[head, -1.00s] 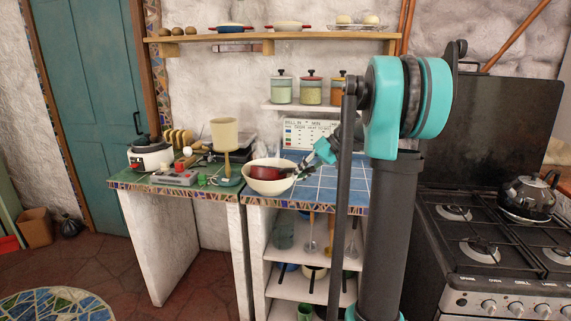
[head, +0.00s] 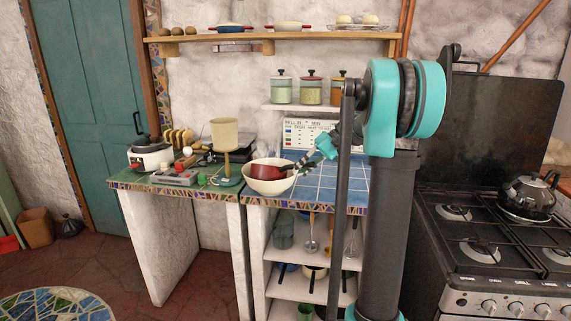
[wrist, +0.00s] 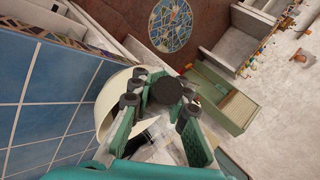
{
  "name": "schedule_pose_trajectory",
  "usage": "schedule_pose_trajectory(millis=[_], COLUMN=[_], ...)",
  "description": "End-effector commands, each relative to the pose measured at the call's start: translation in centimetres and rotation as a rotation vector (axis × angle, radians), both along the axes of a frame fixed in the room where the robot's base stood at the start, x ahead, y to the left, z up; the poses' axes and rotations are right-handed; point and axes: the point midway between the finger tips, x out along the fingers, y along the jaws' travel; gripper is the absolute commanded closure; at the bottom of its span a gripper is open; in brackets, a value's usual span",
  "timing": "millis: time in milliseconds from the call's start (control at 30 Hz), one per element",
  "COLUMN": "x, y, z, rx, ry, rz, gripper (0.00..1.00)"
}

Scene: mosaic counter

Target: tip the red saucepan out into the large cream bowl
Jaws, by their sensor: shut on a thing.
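The large cream bowl (head: 272,188) stands at the left front corner of the blue-tiled counter. The red saucepan (head: 270,172) is tilted over at the bowl's mouth, its dark red side showing above the near rim. Its opening and contents are hidden. My gripper (head: 299,165) is at the bowl's upper right, shut on the saucepan, seemingly by its handle. In the wrist view, the fingers of my gripper (wrist: 165,110) close around a dark round-ended part, and the cream bowl (wrist: 116,90) shows behind them at left.
A green-topped counter to the left holds a beige cup-shaped thing on a stand (head: 225,135), a white cooker (head: 151,154) and a toast rack (head: 180,137). The blue tiles (head: 330,185) right of the bowl are clear. A stove with a black kettle (head: 530,196) stands at right.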

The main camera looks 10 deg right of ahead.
Motion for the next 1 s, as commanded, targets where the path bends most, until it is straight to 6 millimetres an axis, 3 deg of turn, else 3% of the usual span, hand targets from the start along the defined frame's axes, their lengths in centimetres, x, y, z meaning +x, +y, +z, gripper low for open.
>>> schedule_pose_trajectory(millis=[1000], x=[1.7], y=[-0.8], z=[3.3], rx=[0.091], ry=[0.183], rz=[0.001], gripper=[1.00])
